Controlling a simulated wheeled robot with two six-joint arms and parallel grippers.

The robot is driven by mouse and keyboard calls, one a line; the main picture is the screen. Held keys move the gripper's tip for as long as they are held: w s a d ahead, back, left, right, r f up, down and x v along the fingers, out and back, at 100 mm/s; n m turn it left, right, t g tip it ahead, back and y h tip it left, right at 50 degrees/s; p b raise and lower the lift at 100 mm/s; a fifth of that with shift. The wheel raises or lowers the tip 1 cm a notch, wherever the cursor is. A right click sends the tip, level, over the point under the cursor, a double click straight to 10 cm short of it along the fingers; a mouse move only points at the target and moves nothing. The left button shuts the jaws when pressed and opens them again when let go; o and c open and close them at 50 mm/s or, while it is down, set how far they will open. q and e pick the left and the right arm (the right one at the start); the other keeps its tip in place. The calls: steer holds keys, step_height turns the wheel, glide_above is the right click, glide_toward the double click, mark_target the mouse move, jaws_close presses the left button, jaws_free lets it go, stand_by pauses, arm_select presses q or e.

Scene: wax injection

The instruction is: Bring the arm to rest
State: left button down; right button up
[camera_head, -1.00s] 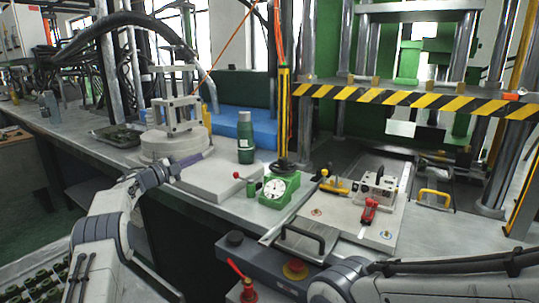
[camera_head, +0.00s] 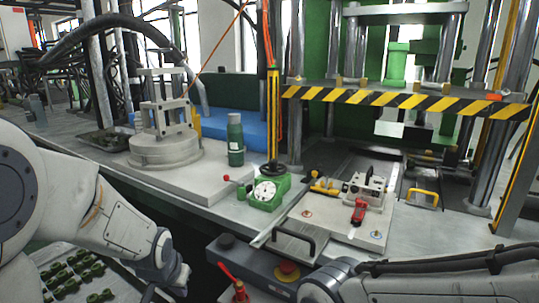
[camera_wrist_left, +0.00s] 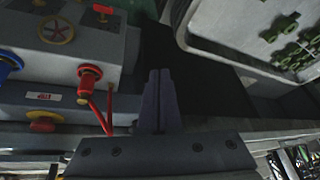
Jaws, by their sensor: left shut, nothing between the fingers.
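My left arm (camera_head: 120,222) is folded in close at the left of the head view, its wrist low over the floor side of the bench. My left gripper (camera_head: 150,293) is at the lower edge there, partly cut off and dark. In the left wrist view the left gripper (camera_wrist_left: 160,76) has its two fingers together, shut and empty, pointing at dark space between a grey control box (camera_wrist_left: 75,50) and a tray (camera_wrist_left: 240,45). My right arm (camera_head: 420,280) lies across the lower right of the head view; its gripper is not visible.
A tray of green parts (camera_head: 80,275) is below the left arm. The control box has red and blue valve handles (camera_wrist_left: 88,75). On the bench stand a green bottle (camera_head: 235,140), a dial gauge (camera_head: 266,191) and a mould plate (camera_head: 340,220) before the striped press (camera_head: 400,98).

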arm_select(q)
steer(key=s+d+f+g, duration=0.2)
steer(key=s, duration=0.6)
steer(key=s+d+r+m+g+h, duration=0.1)
steer(key=s+d+r+m, duration=0.2)
steer(key=s+d, duration=0.4)
steer(key=s+d+r+m+g+h, duration=0.1)
steer(key=s+d+r+m+g, duration=0.15)
steer(key=s+d, duration=0.45)
step_height(320, 180, up, 17)
steer(key=p, duration=1.6)
steer(key=shift+s+a+f+m+t, duration=0.2)
steer(key=shift+s+m+t, duration=0.1)
steer(key=shift+m+t, duration=0.05)
